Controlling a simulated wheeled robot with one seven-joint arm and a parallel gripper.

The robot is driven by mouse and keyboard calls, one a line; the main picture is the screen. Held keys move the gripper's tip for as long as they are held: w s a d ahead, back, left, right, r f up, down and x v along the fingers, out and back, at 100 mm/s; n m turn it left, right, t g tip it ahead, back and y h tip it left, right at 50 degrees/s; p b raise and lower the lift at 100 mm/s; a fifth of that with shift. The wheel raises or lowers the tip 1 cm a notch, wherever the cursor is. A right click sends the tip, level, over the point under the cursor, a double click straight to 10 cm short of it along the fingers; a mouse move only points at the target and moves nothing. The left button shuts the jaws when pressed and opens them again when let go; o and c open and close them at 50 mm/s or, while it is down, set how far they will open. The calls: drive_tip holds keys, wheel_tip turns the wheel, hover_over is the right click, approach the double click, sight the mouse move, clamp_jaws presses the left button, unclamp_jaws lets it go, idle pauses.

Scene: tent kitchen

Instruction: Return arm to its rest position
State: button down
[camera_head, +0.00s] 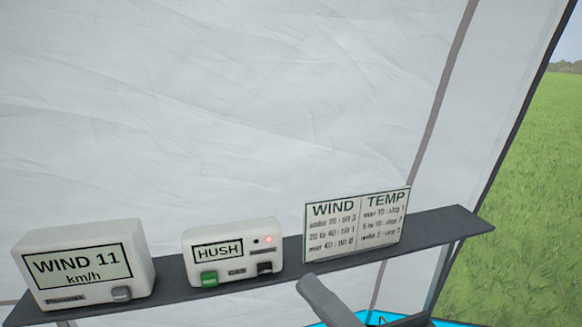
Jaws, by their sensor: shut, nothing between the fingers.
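No part that I can clearly make out as my gripper shows in the head view. A dark grey rounded bar (328,302) sticks up at the bottom edge, in front of the shelf. I cannot tell whether it is part of my arm or a handle of something below. Its lower end is cut off by the frame.
A dark shelf (455,224) runs along the white tent wall (220,110). A blue surface (445,323) shows below. Grass lies outside right.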

drive_tip(key=s+d+f+m+t+h, duration=0.45)
drive_tip(key=d+m+h, duration=0.35)
drive_tip(key=m, duration=0.5)
drive_tip(key=s+d+f+m+t+h, duration=0.4)
drive_tip(key=s+d+f+m+h, duration=0.2)
drive_tip(key=m+h, duration=0.45)
drive_tip(key=s+d+f+m+g, duration=0.1)
drive_tip(key=s+f+m+g, duration=0.3)
drive_tip(key=s+f, duration=0.2)
drive_tip(key=s+d+f+m+g+h, duration=0.1)
drive_tip(key=s+d+f+m+g, duration=0.1)
drive_tip(key=s+f+m+g, duration=0.2)
drive_tip(key=s+f, duration=0.3)
drive_tip(key=s, duration=0.4)
drive_tip(key=shift+s, duration=0.25)
drive_tip(key=shift+m, duration=0.25)
